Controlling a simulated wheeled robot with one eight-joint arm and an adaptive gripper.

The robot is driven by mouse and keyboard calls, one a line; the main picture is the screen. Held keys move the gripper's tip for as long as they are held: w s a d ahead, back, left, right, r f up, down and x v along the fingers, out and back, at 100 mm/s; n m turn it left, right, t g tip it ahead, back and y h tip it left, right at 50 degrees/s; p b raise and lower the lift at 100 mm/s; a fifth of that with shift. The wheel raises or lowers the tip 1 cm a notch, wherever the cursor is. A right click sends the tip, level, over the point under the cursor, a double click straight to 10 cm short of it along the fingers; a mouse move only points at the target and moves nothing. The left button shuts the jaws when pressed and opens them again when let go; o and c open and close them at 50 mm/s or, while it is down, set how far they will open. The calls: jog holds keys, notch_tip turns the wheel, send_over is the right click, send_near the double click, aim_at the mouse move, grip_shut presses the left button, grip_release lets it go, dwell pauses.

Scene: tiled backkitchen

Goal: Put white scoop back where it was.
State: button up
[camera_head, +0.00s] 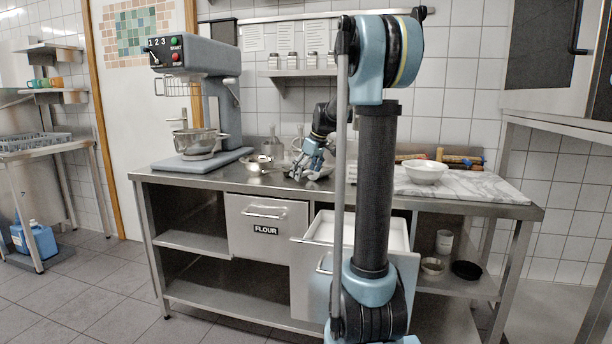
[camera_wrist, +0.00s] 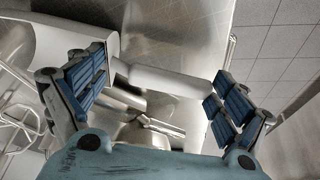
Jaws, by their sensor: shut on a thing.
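In the wrist view, the white scoop (camera_wrist: 165,80) lies crosswise between the two blue-padded fingers of my gripper (camera_wrist: 158,92). The fingers are shut on its pale handle. A wider pale part at upper left seems to belong to the scoop, but I cannot tell for sure. In the head view, my gripper (camera_head: 313,164) is low over the middle of the steel worktable (camera_head: 240,180), behind the open drawer. The scoop is small and partly hidden there. My arm column hides part of the table.
A drawer (camera_head: 310,260) with a white inside stands open at the front; the FLOUR drawer (camera_head: 266,226) beside it is shut. A mixer (camera_head: 200,100) stands at the left, a small pan (camera_head: 258,164) near my gripper. A white bowl (camera_head: 426,171) sits on the marble slab (camera_head: 470,188) at right.

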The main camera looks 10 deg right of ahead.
jog(key=o, duration=1.4)
jog(key=v, duration=1.2)
